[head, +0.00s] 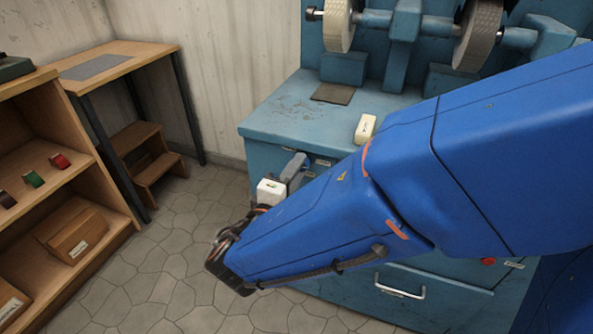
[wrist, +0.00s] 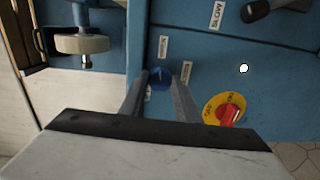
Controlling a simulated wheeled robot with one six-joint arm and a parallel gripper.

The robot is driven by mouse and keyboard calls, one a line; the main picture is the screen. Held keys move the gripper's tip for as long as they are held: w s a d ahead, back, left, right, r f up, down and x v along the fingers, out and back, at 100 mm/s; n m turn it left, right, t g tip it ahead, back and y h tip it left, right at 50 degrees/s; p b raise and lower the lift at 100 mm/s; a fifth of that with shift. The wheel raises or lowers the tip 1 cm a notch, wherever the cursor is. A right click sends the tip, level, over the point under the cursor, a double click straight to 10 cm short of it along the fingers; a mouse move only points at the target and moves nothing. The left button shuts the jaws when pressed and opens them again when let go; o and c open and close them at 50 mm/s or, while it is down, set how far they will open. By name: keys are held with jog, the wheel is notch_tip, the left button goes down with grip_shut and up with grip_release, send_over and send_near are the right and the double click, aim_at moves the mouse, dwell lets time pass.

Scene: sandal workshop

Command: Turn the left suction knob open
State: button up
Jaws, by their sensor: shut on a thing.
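A small blue knob (wrist: 160,78) sits on the blue machine's front panel in the wrist view, between two small white labels whose text I cannot read. My gripper (wrist: 160,84) has its two grey fingers closed on either side of this knob. The knob's turn position is hard to tell, as the fingers cover part of it. In the head view my gripper (head: 298,163) reaches the front of the machine near its left corner, and my blue arm hides most of the panel. The knob does not show there.
A red switch on a yellow plate (wrist: 225,109) and a dark lever (wrist: 278,8) marked SLOW are near the knob. The blue machine (head: 275,115) carries grinding wheels (head: 478,32) and a pale block (head: 365,128). Wooden shelves (head: 105,195) stand left, with clear floor between.

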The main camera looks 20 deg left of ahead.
jog(key=shift+m, duration=0.6)
jog(key=shift+f, duration=0.1)
jog(key=o, duration=1)
jog(key=shift+o, duration=0.2)
jog(key=s+a, duration=0.1)
jog(key=s, duration=1.6)
jog(key=shift+s+a+r, duration=0.15)
jog(key=shift+s+r, duration=0.05)
jog(key=shift+r, duration=0.2)
